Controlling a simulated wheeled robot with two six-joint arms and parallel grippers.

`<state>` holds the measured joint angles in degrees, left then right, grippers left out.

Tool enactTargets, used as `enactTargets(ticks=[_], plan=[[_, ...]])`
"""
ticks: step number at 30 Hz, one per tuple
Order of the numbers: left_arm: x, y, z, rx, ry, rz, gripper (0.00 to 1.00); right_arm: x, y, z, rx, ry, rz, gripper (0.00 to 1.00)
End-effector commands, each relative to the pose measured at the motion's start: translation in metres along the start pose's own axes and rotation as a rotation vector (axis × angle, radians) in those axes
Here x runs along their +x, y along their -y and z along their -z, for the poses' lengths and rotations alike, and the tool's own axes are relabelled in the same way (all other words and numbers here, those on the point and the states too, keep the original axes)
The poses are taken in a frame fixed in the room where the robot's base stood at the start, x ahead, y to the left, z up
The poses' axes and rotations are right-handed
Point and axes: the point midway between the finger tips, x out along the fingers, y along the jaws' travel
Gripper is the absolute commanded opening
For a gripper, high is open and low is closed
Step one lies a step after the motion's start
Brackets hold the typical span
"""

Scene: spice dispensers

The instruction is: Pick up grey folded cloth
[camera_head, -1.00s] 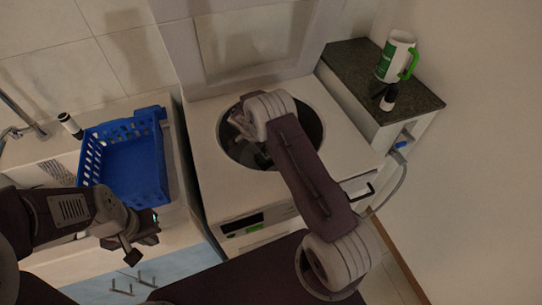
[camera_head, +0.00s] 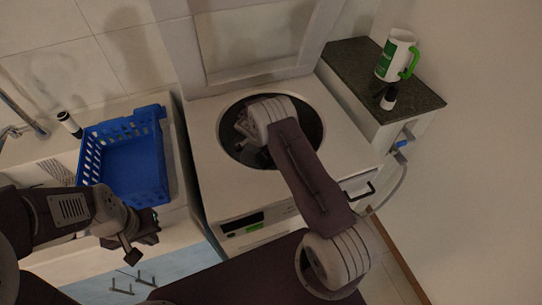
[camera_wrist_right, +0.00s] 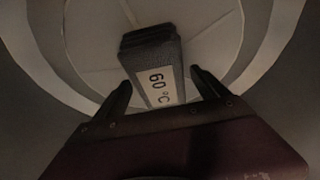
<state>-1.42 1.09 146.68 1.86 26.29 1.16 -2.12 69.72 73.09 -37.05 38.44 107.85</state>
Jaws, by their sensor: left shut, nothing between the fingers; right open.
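The grey folded cloth (camera_wrist_right: 152,48) lies in the round drum in the right wrist view. It has a white label reading "60 °C" on its near part. My right gripper (camera_wrist_right: 160,80) is open, with one finger on each side of the label end. I cannot tell whether the fingers touch the cloth. In the head view my right arm reaches into the washing machine's round top opening (camera_head: 308,128) and hides the cloth. My left gripper (camera_head: 143,243) is shut and empty, in front of the counter at the lower left.
The washing machine's lid (camera_head: 262,71) stands open behind the drum. A blue basket (camera_head: 135,168) sits on the counter to the left. A white and green mug (camera_head: 393,58) and a small dark bottle (camera_head: 389,98) stand on the dark worktop (camera_head: 350,68) at right.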

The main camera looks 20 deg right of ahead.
Motion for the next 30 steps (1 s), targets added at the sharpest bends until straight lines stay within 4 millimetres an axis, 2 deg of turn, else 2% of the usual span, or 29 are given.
enactTargets(ticks=[17, 24, 25, 30], plan=[[0.0051, 0.0001, -0.0005, 0.000, 0.000, 0.000, 0.00, 0.0021, 0.0000, -0.0009, 0.000, 0.000, 0.000, 0.84], [0.0051, 0.0001, -0.0005, 0.000, 0.000, 0.000, 0.00, 0.0022, 0.0000, -0.0009, 0.000, 0.000, 0.000, 0.17], [0.0050, 0.0001, -0.0005, 0.000, 0.000, 0.000, 0.00, 0.0020, 0.0001, -0.0008, 0.000, 0.000, 0.000, 0.14], [0.0046, 0.0001, -0.0005, 0.000, 0.000, 0.000, 0.00, 0.0017, 0.0001, -0.0007, 0.000, 0.000, 0.000, 0.14]])
